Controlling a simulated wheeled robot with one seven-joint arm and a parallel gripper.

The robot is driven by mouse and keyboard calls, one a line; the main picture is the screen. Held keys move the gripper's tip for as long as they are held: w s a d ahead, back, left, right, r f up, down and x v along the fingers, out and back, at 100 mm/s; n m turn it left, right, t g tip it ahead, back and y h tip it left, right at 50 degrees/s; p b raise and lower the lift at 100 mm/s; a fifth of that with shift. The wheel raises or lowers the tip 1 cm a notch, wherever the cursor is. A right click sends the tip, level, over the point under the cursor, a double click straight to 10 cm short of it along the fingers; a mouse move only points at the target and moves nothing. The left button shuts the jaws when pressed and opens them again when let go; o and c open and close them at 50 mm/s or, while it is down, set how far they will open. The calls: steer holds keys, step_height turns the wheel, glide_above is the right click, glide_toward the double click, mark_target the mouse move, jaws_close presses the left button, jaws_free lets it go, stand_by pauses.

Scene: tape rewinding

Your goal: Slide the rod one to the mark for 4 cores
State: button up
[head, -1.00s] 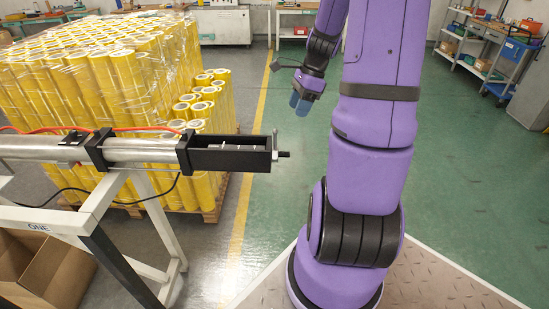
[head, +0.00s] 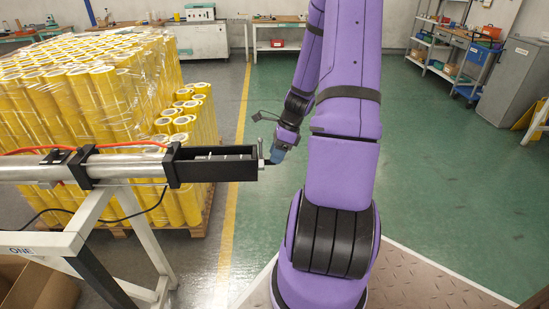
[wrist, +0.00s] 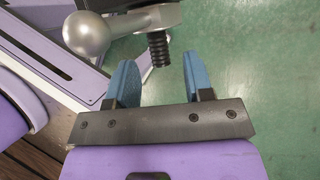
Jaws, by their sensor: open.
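Rod one is a long grey metal tube (head: 125,166) lying level on a white stand labelled ONE, in the head view. Its right end runs into a black slotted housing (head: 215,170) with white marks inside. A small metal handle sticks up at the housing's right end, with a threaded tip. My gripper (head: 277,155) is just right of that tip. In the wrist view my gripper (wrist: 159,78) is open, its blue fingers on either side of the black threaded tip (wrist: 160,50). A silver ball knob (wrist: 86,34) shows at upper left. Contact with the fingers is not visible.
A wrapped pallet of yellow rolls (head: 95,95) stands behind the rod. An open cardboard box (head: 35,285) is under the stand at lower left. Shelves (head: 450,50) stand at the far right.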

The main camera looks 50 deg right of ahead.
steer(key=shift+x, duration=0.8)
jaws_close()
steer(key=s+d, duration=0.3)
steer(key=shift+s, duration=0.35)
jaws_free()
steer(key=shift+d, duration=0.1)
